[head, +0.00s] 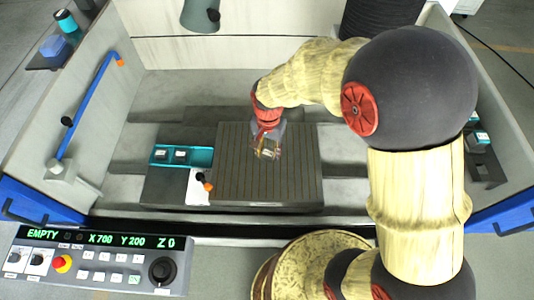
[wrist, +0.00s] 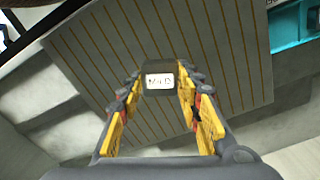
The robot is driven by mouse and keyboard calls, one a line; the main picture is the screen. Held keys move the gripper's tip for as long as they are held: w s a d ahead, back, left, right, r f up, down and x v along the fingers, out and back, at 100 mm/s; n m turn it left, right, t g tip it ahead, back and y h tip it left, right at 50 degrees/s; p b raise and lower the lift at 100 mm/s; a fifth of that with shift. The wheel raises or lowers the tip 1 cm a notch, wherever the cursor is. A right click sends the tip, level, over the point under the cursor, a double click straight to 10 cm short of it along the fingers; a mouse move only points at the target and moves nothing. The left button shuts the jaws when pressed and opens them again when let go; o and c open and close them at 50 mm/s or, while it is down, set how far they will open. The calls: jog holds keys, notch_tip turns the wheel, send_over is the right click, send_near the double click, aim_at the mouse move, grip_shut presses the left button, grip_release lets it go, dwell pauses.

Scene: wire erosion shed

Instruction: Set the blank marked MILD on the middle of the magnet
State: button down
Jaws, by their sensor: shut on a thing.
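The magnet (head: 290,180) is a brown-grey plate with thin parallel stripes in the middle of the tank; it also fills much of the wrist view (wrist: 225,50). My gripper (head: 267,152) is over the magnet's upper middle part. In the wrist view, my gripper (wrist: 160,92) has its yellow-padded fingers shut on a dark blank (wrist: 160,67) with a white label (wrist: 160,81). The label is blurred and I cannot read it surely, though it may say MILD. I cannot tell whether the blank touches the plate.
A teal tray (head: 200,163) left of the magnet holds two dark blanks with white labels (head: 180,155). The tank walls (head: 70,150) surround this. The right half of the plate is clear.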

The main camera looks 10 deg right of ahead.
aim_at(267, 149)
jog(key=w+f, duration=0.1)
jog(key=f, duration=0.1)
jog(key=w+f, duration=0.2)
jog(key=shift+w, duration=0.1)
jog(key=shift+w+f+b, duration=0.15)
jog(key=shift+f+b, duration=0.4)
jog(key=shift+f, duration=1)
jog(key=shift+f, duration=0.1)
jog(key=shift+f, duration=0.1)
jog(key=c, duration=1.2)
grip_release()
jog(key=shift+c, duration=0.2)
jog(key=s+d+r+n+t+p, duration=0.1)
jog(key=s+d+r, duration=0.1)
jog(key=r, duration=0.7)
jog(key=s+d+r+n+t, duration=0.1)
jog(key=s+d+r, duration=0.1)
jog(key=r, duration=0.6)
jog(key=s+d+r+n+t+p, duration=0.1)
jog(key=s+r, duration=0.2)
jog(key=r, duration=0.6)
jog(key=s+d+r+n+t, duration=0.2)
jog(key=s+d+r, duration=0.3)
jog(key=s, duration=0.7)
notch_tip(267, 149, up, 3)
jog(key=shift+s+f+n+t, duration=0.2)
jog(key=shift+s+n+t, duration=0.1)
jog(key=shift+n, duration=0.6)
